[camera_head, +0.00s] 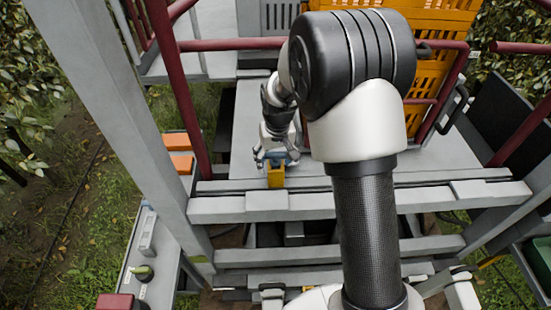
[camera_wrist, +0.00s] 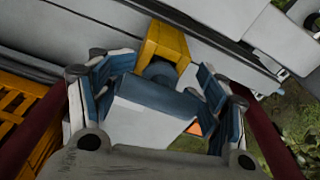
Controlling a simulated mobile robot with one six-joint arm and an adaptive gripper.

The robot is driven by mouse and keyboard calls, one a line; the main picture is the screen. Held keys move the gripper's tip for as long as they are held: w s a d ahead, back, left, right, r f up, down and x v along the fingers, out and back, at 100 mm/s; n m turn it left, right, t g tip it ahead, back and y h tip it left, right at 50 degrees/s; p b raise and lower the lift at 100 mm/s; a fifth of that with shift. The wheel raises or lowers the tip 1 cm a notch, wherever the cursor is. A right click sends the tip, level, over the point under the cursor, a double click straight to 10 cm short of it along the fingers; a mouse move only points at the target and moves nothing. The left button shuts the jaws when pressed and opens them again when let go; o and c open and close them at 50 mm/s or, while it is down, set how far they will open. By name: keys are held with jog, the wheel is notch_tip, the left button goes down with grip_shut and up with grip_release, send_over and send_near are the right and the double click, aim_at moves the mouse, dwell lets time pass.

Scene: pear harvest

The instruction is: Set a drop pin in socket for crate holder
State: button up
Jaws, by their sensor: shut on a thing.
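My gripper (camera_head: 277,155) points down at the near edge of the grey deck, left of my arm column. In the wrist view its blue-padded fingers (camera_wrist: 160,88) close from both sides on a blue-grey piece, which I take as the drop pin (camera_wrist: 165,95). A yellow block-like fitting, seemingly the socket (camera_head: 276,176), is just below the gripper; it also shows in the wrist view (camera_wrist: 167,40). A dark round part of the pin meets the yellow fitting's near side. How deep it sits, if at all, is hidden.
Dark red rails (camera_head: 178,85) stand left and right of the deck (camera_head: 250,120). An orange slatted crate (camera_head: 430,60) stands at the back right. A grey post (camera_head: 110,110) slants down on the left.

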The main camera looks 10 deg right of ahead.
dwell(0.3)
jog(key=o, duration=1.3)
jog(key=shift+o, duration=0.8)
jog(key=shift+r, duration=0.15)
jog(key=shift+r+p, duration=2.2)
jog(key=shift+r, duration=1.2)
jog(key=shift+f, duration=0.1)
